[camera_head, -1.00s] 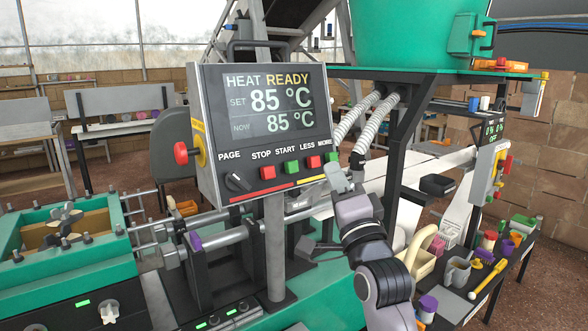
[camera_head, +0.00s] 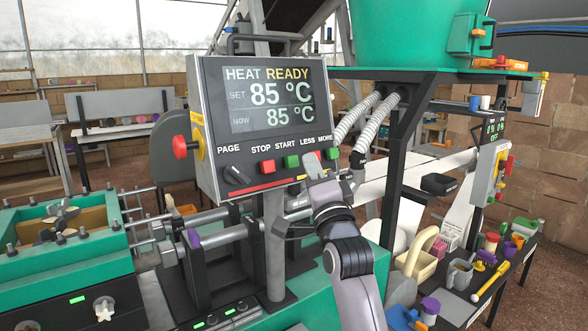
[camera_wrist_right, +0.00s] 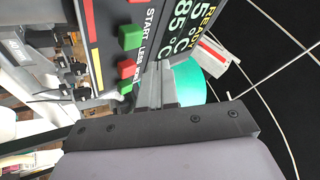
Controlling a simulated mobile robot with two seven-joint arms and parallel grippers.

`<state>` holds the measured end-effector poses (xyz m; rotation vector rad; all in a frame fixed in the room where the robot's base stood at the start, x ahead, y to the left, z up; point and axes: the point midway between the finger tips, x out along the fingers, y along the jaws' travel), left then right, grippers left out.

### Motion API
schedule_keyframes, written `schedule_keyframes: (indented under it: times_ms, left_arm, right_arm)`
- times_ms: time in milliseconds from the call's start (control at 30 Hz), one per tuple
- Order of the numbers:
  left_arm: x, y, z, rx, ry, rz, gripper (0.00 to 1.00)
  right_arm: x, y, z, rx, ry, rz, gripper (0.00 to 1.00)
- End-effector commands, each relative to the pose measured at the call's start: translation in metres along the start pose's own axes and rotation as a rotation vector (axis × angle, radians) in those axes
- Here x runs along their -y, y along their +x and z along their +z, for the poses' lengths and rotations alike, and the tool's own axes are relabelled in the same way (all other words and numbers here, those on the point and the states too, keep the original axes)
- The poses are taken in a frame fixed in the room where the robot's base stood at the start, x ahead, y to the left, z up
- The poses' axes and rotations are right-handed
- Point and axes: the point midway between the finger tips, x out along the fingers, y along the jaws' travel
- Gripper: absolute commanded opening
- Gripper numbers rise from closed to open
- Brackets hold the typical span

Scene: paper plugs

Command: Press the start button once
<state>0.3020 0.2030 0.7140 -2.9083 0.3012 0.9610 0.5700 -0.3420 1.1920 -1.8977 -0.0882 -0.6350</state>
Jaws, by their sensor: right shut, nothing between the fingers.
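The start button is a green square button (camera_head: 291,161) under the START label on the grey control box. It also shows in the wrist view (camera_wrist_right: 130,37), apart from the fingers. My right gripper (camera_head: 314,165) is shut and empty. In the head view its fingertips overlap the area of the red LESS button, just right of and slightly below the start button. In the wrist view the gripper's fingers (camera_wrist_right: 157,82) are beside the lower buttons. I cannot tell whether they touch the panel. My left gripper is not in view.
The red STOP button (camera_head: 267,166) is left of the start button, and the green MORE button (camera_head: 331,154) is at the right. The box's screen (camera_head: 268,97) reads HEAT READY, 85 °C. White hoses (camera_head: 365,120) hang behind the box's right side.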

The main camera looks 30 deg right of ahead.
Motion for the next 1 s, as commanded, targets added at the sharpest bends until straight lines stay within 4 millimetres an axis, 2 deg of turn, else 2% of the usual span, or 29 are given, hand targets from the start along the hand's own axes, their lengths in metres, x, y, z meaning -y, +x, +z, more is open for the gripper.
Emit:
schedule_keyframes:
  times_ms: [300, 1000]
  left_arm:
    - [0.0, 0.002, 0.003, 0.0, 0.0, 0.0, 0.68]
    - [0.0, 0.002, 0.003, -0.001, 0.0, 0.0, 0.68]
  right_arm:
    - [-0.01, 0.014, 0.009, -0.001, 0.0, 0.001, 0.0]
    - [-0.01, 0.014, 0.01, 0.0, 0.001, 0.001, 0.0]
